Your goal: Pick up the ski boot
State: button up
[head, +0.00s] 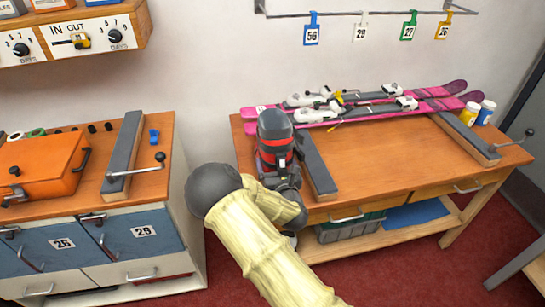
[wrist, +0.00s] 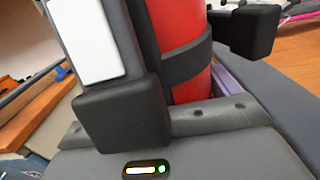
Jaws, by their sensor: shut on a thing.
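The ski boot (head: 274,135) is dark grey with a red band and stands upright at the left end of the wooden workbench in the head view. My gripper (head: 283,172) is at the near side of the boot, shut on it. In the wrist view the boot's red shell (wrist: 185,45) with a dark strap fills the space between my gripper's two dark finger pads (wrist: 185,80). My arm and gripper hide the boot's lower part, so I cannot tell if it touches the bench.
Pink skis (head: 330,122) lie along the back of the workbench (head: 400,158). A grey-topped bar (head: 316,165) is just right of the boot, another (head: 465,138) farther right. Yellow and blue-capped containers stand back right. An orange case (head: 40,165) sits on the left cabinet. The bench middle is clear.

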aim_at(271, 145)
jog(key=shift+r, duration=0.2)
notch_tip(271, 145, up, 10)
jog(key=shift+f, duration=0.1)
dwell(0.5)
jog(key=shift+w, duration=0.1)
dwell(0.4)
